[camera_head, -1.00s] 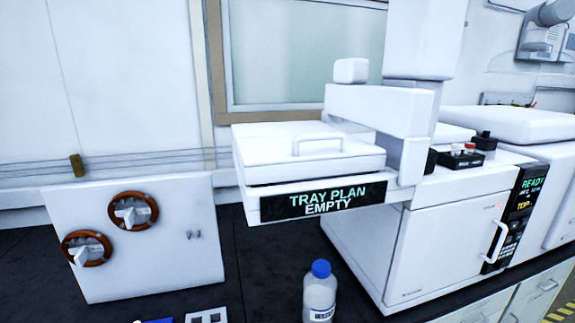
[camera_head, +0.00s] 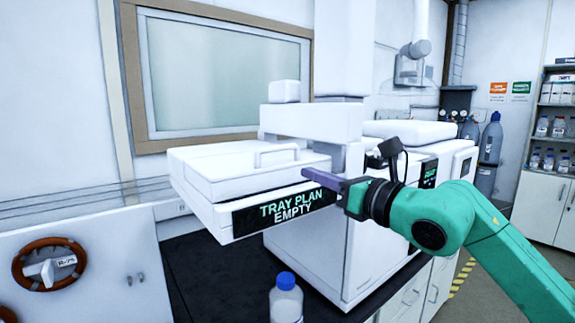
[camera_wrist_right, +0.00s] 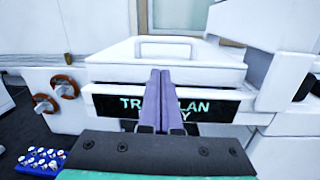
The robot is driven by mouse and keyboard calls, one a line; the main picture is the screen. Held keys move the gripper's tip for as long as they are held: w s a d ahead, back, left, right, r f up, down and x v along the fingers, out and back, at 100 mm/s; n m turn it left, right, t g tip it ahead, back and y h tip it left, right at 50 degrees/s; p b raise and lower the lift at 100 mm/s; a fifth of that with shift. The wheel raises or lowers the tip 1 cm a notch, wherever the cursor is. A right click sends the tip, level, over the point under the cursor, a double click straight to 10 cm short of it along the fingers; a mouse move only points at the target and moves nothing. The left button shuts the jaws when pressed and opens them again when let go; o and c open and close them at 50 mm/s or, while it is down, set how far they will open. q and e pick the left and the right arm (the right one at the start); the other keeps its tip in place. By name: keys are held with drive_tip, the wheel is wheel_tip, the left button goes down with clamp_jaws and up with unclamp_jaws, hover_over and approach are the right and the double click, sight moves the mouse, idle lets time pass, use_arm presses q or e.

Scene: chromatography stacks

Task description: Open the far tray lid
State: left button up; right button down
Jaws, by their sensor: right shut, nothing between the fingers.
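The white tray lid (camera_head: 235,168) lies closed on the tray, with a raised handle (camera_head: 277,153) on top. The tray front carries a dark display (camera_head: 285,208) reading TRAY PLAN EMPTY. In the right wrist view the lid (camera_wrist_right: 165,70) and its handle (camera_wrist_right: 168,43) are ahead, beyond the fingers. My right gripper (camera_head: 306,172) is shut and empty, its purple fingers near the display's right end in the head view. In the wrist view the shut fingers (camera_wrist_right: 160,75) overlap the display (camera_wrist_right: 205,105); I cannot tell whether they touch it. My left gripper is not in view.
A clear bottle with a blue cap (camera_head: 286,298) stands on the dark bench below the tray. A white panel with brown-ringed valves (camera_head: 50,265) is at left. A blue rack of vials (camera_wrist_right: 40,158) shows low left in the wrist view.

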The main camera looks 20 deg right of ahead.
drive_tip(key=shift+h, duration=0.5)
drive_tip(key=p+x, duration=0.2)
drive_tip(key=x, duration=0.1)
drive_tip(key=p+x, duration=0.2)
drive_tip(key=d+r+p+x, duration=0.1)
drive_tip(key=p+x, duration=0.1)
drive_tip(key=x, duration=0.1)
drive_tip(key=shift+w+p, duration=0.4)
drive_tip(key=shift+w, duration=0.1)
drive_tip(key=shift+w+a, duration=0.25)
drive_tip(key=shift+w, duration=0.1)
drive_tip(key=shift+w+a+f, duration=0.1)
drive_tip(key=shift+w+f, duration=0.05)
drive_tip(key=shift+f, duration=0.05)
